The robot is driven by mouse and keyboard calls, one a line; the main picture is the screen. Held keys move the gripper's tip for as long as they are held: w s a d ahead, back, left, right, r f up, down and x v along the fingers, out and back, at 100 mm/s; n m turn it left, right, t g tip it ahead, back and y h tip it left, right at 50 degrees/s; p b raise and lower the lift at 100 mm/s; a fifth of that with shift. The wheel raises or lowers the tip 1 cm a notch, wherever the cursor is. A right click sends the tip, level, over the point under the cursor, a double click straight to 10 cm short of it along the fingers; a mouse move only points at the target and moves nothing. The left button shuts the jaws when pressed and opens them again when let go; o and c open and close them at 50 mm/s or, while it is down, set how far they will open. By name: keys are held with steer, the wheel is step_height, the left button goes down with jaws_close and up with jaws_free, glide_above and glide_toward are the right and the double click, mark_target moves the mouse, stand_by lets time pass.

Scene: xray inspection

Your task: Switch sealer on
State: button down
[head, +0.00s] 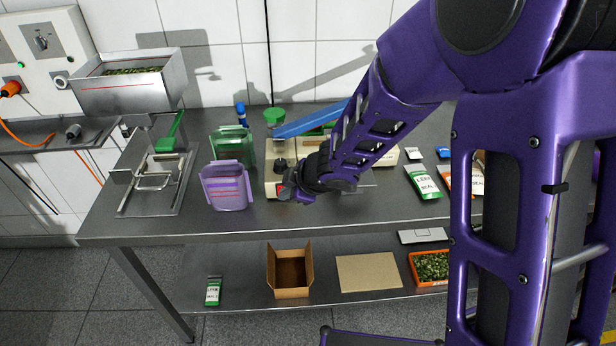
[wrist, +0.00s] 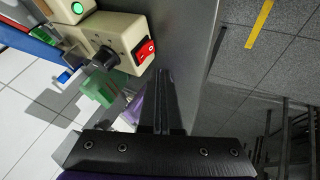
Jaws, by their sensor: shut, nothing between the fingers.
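The beige sealer (head: 296,156) with a blue lever (head: 310,121) stands on the steel table, partly hidden behind my arm. In the wrist view, the sealer's front (wrist: 120,27) carries a red rocker switch (wrist: 145,50), a black knob (wrist: 104,58) and a lit green lamp (wrist: 77,8). My gripper (head: 284,191) is at the sealer's front left in the head view. My gripper also shows in the wrist view (wrist: 161,72), shut and empty, its fingertips just below the red switch. A small gap seems to lie between them; I cannot tell whether they touch.
Labelled seed packets (head: 423,183) lie to the right. A steel hopper (head: 135,86) is at the back left. The lower shelf holds an open cardboard box (head: 290,272) and a crate (head: 430,266).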

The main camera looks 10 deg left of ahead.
steer(key=shift+s+r, duration=0.1)
steer(key=shift+s, duration=0.25)
steer(key=w+r+p+v, duration=0.1)
steer(key=w+p+v, duration=0.1)
steer(key=v, duration=0.7)
steer(key=shift+r, duration=0.35)
steer(key=shift+s, duration=0.1)
